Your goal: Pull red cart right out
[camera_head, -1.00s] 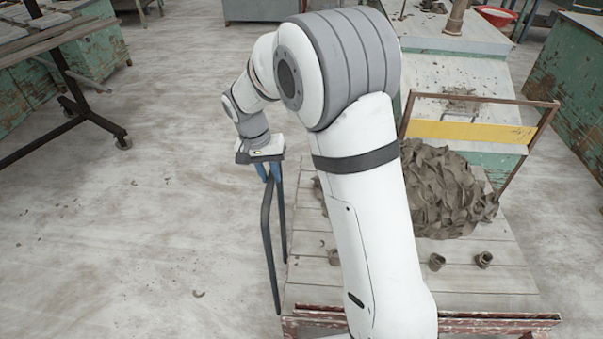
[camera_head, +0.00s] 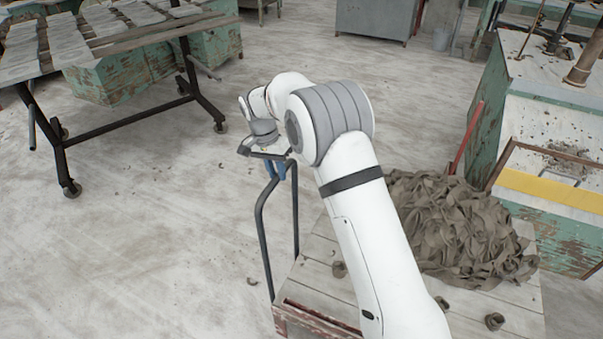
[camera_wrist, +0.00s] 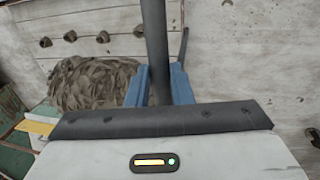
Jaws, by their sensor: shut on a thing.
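The red cart has a pale plank deck (camera_head: 312,262) and a worn red front edge (camera_head: 308,316). A heap of grey-brown clay trimmings (camera_head: 455,225) lies on it. A dark bent-bar handle (camera_head: 262,225) rises at its near left end. My gripper (camera_head: 277,168) has blue fingers and is shut on the top of this handle, left of the deck. In the wrist view, the dark bar (camera_wrist: 155,45) passes between the blue fingers (camera_wrist: 158,88), with the heap (camera_wrist: 85,84) to the left. My arm hides part of the deck.
A wheeled black-framed table (camera_head: 125,125) stands at the left, with green cabinets (camera_head: 120,75) behind. A worn green bench (camera_head: 550,115) stands at the right, by a frame with a yellow band (camera_head: 550,190). The pale floor (camera_head: 150,250) left of the cart is open.

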